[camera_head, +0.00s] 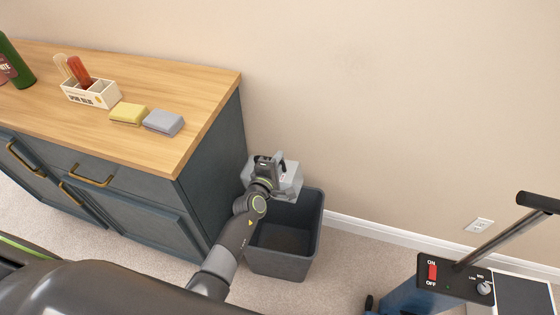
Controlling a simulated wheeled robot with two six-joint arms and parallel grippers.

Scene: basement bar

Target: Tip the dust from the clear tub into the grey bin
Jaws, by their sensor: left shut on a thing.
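The grey bin (282,262) stands on the carpet against the wall, just right of the cabinet. It is open at the top, and its inside looks dark. My left gripper (274,166) is shut on the clear tub (291,181) and holds it over the back left part of the bin's opening. The tub looks tilted, and my gripper and wrist hide part of it. I cannot make out any dust in the tub or in the bin. My right gripper is not in view.
A blue cabinet (215,165) with a wooden top stands left of the bin. On it are a yellow sponge (128,114), a grey sponge (164,122), a white caddy (92,93) and a green bottle (14,62). A blue machine with a handle (430,290) stands at the lower right.

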